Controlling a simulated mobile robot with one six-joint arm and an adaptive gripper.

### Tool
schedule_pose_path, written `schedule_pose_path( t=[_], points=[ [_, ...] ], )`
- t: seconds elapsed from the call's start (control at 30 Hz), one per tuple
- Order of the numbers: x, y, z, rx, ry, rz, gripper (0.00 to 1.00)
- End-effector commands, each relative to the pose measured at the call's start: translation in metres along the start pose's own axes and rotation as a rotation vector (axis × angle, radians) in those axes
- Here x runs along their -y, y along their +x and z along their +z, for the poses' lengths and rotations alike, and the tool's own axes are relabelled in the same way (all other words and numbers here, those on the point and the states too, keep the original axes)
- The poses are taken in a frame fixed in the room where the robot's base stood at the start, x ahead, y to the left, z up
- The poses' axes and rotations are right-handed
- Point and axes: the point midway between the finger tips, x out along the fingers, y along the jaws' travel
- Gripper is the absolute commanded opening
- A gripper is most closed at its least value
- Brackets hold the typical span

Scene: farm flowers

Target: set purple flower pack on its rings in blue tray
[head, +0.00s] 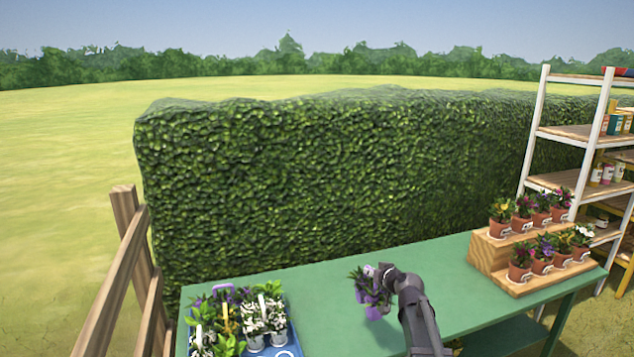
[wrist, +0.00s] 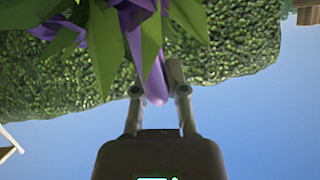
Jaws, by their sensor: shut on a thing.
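My gripper (wrist: 160,91) is shut on the purple handle of the purple flower pack (wrist: 125,30). In the head view my gripper (head: 383,272) holds the purple flower pack (head: 366,290) over the middle of the green table, to the right of the blue tray. The blue tray (head: 291,335) is at the lower left of the head view, cut off by the bottom edge. White, purple and yellow-handled flower packs fill much of it. A white ring (head: 285,354) shows at its right front part. Other rings are hidden or out of view.
The green table (head: 330,270) is clear between the tray and a stepped wooden stand (head: 488,250) with several potted flowers at the right. A wooden fence (head: 125,275) is at the left, a hedge (head: 300,180) behind, and white shelves (head: 538,130) at the far right.

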Motion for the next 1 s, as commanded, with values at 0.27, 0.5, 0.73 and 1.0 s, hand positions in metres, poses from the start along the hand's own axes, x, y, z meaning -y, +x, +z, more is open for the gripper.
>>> schedule_pose_path(
  t=[0.27,0.5,0.73,1.0],
  points=[
    [0.0,-0.001,-0.002,-0.001,0.0,0.0,0.0],
    [0.003,-0.007,-0.016,-0.001,0.0,0.0,0.0],
    [0.01,-0.019,-0.046,-0.001,0.0,0.0,0.0],
    [0.018,-0.036,-0.087,-0.001,0.001,0.001,0.0]
  ],
)
